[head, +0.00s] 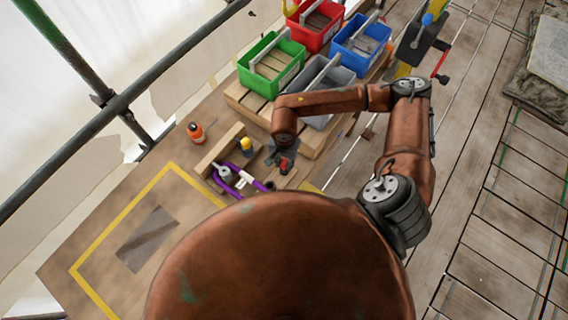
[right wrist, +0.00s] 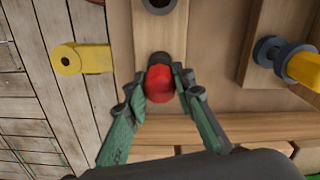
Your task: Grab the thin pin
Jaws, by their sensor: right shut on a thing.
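A small pin with a red head (right wrist: 160,84) and a dark end sits between the two green fingers of my right gripper (right wrist: 162,98) in the right wrist view. The fingers are closed on the red part from both sides. Its lower part is hidden, so I cannot tell whether it still sits in the wooden strip (right wrist: 190,30) below. In the head view the red head (head: 284,166) shows just under my right gripper (head: 281,156), over the right side of the workbench. My left gripper is not in view.
A purple item (head: 226,187) and an orange bottle (head: 195,131) are on the bench. Green (head: 249,77), red, blue and grey bins stand behind. The yellow-outlined bench area (head: 108,250) is mostly clear.

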